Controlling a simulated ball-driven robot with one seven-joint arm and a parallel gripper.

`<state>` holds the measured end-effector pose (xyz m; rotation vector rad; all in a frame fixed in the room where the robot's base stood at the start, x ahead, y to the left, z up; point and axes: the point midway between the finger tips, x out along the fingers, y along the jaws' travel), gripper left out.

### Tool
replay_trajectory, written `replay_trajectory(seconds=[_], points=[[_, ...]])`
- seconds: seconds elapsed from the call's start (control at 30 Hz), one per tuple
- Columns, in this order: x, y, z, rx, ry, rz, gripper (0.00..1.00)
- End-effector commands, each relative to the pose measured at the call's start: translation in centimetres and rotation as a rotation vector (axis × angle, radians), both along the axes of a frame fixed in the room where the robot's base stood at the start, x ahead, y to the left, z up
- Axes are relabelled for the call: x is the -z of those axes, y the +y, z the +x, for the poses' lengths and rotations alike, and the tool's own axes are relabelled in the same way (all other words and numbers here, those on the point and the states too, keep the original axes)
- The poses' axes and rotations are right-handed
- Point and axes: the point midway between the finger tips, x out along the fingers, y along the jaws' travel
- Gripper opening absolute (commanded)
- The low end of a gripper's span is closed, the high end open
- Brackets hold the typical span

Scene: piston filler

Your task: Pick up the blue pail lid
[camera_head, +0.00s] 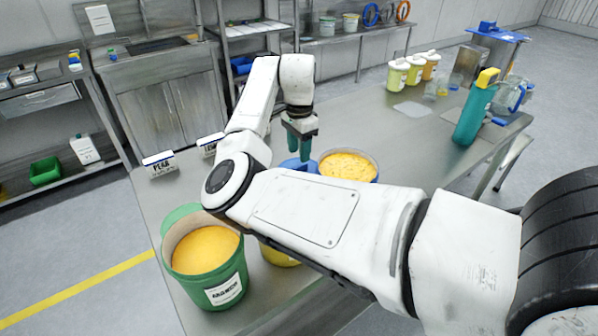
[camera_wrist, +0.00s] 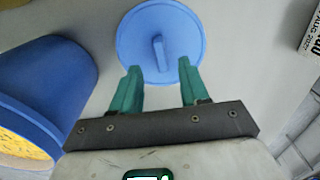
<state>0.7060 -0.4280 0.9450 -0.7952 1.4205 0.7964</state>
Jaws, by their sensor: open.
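The blue pail lid (camera_wrist: 180,25) is a round disc with a raised bar handle in its middle. In the wrist view it lies on the grey table beyond my fingertips, with the handle between them in the picture. In the head view a bit of blue shows by my fingers, and I cannot tell how much of it is the lid. My gripper (camera_wrist: 160,88) has two green fingers, apart and empty. It also shows in the head view (camera_head: 299,152), pointing down. The blue pail (camera_wrist: 40,85) stands to the left of my fingers in the wrist view, with yellow contents.
A green pail (camera_head: 223,285) of yellow filling stands at the table's near left. A tub of yellow filling (camera_head: 348,166) is right of my gripper. Label cards (camera_head: 160,164) stand on the left edge. A teal bottle (camera_head: 474,115) stands at the right. My arm hides the table's middle.

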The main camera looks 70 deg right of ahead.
Motion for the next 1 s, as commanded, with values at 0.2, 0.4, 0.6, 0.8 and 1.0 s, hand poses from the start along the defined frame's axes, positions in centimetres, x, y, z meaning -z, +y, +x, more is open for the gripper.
replay_trajectory(seconds=[0.2, 0.4, 0.6, 0.8, 1.0], points=[[2.0, -0.1, 0.0, 0.0, 0.001, 0.003, 0.45], [4.7, -0.3, -0.1, 0.0, 0.001, 0.001, 0.45], [5.5, -0.3, -0.1, 0.001, 0.0, 0.0, 0.45], [5.4, -0.3, -0.1, 0.001, 0.0, 0.0, 0.38], [5.4, -0.3, -0.1, 0.001, 0.0, 0.0, 0.19]])
